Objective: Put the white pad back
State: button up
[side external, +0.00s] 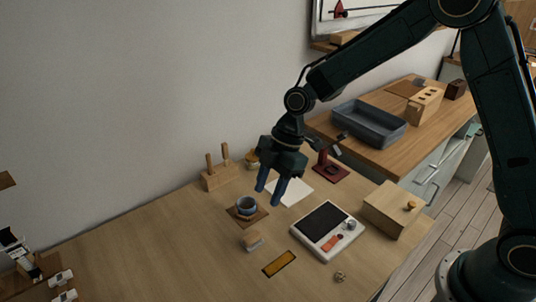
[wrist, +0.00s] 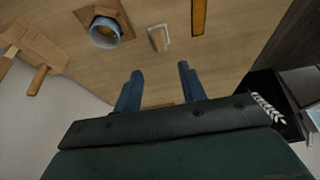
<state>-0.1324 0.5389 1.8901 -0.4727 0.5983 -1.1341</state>
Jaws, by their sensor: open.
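My gripper (side external: 268,196) is open and empty, fingers pointing down above the table. Its two blue fingers also show apart in the wrist view (wrist: 160,72), with only bare wood between them. A small wooden block with a whitish pad-like edge (side external: 252,240) sits on the table, in front of the gripper. It also shows beyond the fingertips in the wrist view (wrist: 158,38). A flat white sheet (side external: 294,190) lies behind the gripper, partly hidden by the fingers. I cannot tell for certain which of these two is the white pad.
A blue-grey cup (side external: 246,205) stands on a brown square mat (side external: 262,213). Around are an amber strip (side external: 279,264), a white device with a dark panel (side external: 325,230), a wooden box (side external: 390,211) and a wooden tool holder (side external: 219,178). The table's left part is clear.

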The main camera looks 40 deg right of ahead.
jog(key=s+d+r+m+t+h, duration=0.1)
jog(key=s+d+r+m+t, duration=0.1)
jog(key=s+d+r+m, duration=0.4)
jog(key=s+d+r+m+t+h, duration=0.1)
jog(key=s+d+r+m, duration=0.15)
jog(key=r, duration=0.55)
jog(key=s+d+r+m+t+h, duration=0.1)
jog(key=s+d+r+m, duration=0.1)
jog(key=s, duration=0.6)
jog(key=s+d+r+m+t+h, duration=0.1)
jog(key=s+d+r+m, duration=0.1)
jog(key=s+d+m, duration=0.3)
jog(key=shift+s+d+m+t, duration=0.3)
jog(key=shift+s+m, duration=0.85)
jog(key=shift+s, duration=0.65)
jog(key=shift+r, duration=0.1)
